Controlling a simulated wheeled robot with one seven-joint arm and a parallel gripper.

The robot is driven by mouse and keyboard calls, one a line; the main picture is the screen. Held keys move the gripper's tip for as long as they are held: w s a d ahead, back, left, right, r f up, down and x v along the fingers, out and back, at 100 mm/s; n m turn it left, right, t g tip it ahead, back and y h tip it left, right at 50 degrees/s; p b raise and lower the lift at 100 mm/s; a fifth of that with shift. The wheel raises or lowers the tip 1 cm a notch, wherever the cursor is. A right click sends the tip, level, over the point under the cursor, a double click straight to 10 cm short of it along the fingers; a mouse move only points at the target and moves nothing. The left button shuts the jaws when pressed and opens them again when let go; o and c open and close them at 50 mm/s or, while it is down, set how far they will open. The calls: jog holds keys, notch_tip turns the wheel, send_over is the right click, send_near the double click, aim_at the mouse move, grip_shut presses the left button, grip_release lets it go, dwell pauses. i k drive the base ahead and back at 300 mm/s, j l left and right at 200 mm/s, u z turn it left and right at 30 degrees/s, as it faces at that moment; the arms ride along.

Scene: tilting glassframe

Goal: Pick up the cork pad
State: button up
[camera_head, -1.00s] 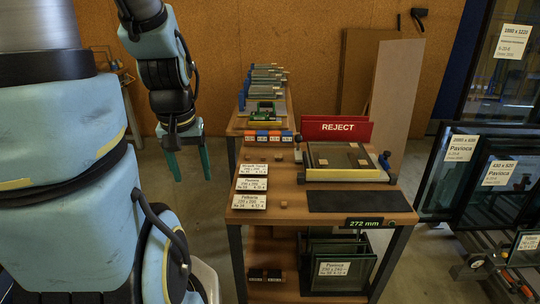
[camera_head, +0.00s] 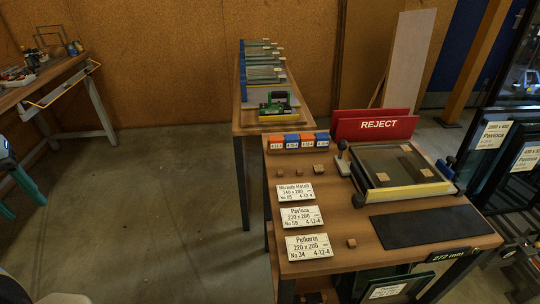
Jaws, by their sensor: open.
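Several small brown cork pads show in the head view. One cork pad (camera_head: 351,243) lies alone on the bare wood near the front of the bench. Others (camera_head: 295,172) lie in a row behind the label cards. More small tan pads (camera_head: 381,177) lie on the glass in the tilting frame (camera_head: 400,191). Which pad is meant, I cannot tell. My gripper (camera_head: 25,208) is at the far left edge, partly cut off, with its green fingers apart and pointing down. It is empty, over the floor and well away from the bench.
A second bench (camera_head: 249,123) stands behind. A workbench (camera_head: 45,78) is at left. Floor between is clear.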

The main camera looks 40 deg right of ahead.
aim_at(317, 168)
jog(key=i+j+z, duration=0.2)
jog(key=i, duration=0.15)
jog(key=i+z, duration=0.2)
jog(key=i, duration=0.2)
jog(key=i+z, duration=0.2)
jog(key=z, duration=0.25)
jog(key=i+z, duration=0.2)
jog(key=z, duration=0.25)
jog(key=i+j+z, duration=0.15)
jog(key=z, duration=0.3)
jog(key=i+j+z, duration=0.1)
jog(key=i+z, duration=0.15)
jog(key=i+j+z, duration=0.3)
jog(key=i+l, duration=0.05)
jog(key=l, duration=0.05)
